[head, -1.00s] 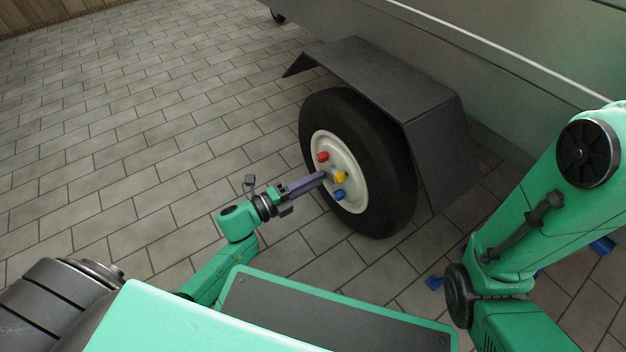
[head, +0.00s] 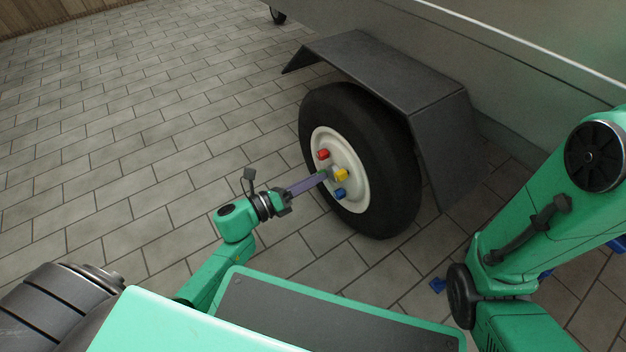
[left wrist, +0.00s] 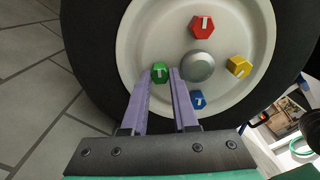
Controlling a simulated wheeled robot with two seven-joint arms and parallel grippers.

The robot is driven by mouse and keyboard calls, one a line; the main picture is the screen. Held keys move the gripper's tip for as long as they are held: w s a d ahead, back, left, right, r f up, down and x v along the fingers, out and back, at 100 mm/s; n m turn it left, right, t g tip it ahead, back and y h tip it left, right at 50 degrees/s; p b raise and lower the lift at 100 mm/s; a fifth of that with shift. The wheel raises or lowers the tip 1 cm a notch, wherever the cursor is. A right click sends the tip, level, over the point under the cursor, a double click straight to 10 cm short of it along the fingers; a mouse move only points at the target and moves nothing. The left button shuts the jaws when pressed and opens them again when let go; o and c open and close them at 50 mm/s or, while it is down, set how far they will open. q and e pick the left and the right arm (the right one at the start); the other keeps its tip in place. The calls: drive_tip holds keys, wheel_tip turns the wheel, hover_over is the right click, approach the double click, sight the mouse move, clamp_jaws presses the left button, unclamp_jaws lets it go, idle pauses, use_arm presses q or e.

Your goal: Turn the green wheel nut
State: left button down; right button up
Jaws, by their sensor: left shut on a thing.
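The green wheel nut (left wrist: 160,72) is a hex nut with a white mark, at the left of the white wheel hub in the left wrist view. In the head view only a small bit of green (head: 323,175) shows at my fingertips. My left gripper (head: 322,177) reaches the wheel from the left with its long purple fingers. In the left wrist view its fingertips (left wrist: 162,74) are closed on the green nut, one finger on each side. The nut still sits on the hub. My right arm is at the right of the head view, but its gripper is out of sight.
Red (left wrist: 202,27), yellow (left wrist: 239,66) and blue (left wrist: 198,99) nuts surround the grey hub cap (left wrist: 197,66). The black tyre (head: 385,170) stands under a dark mudguard (head: 385,75) on a grey trailer (head: 480,60). Paved floor (head: 150,130) to the left is clear.

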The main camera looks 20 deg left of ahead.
idle(0.5)
use_arm(q)
drive_tip(key=c, duration=0.7)
unclamp_jaws()
drive_tip(key=p+v, duration=0.5)
drive_tip(key=v, duration=0.9)
drive_tip(key=shift+s+a+p, duration=0.25)
drive_tip(key=shift+p, duration=0.1)
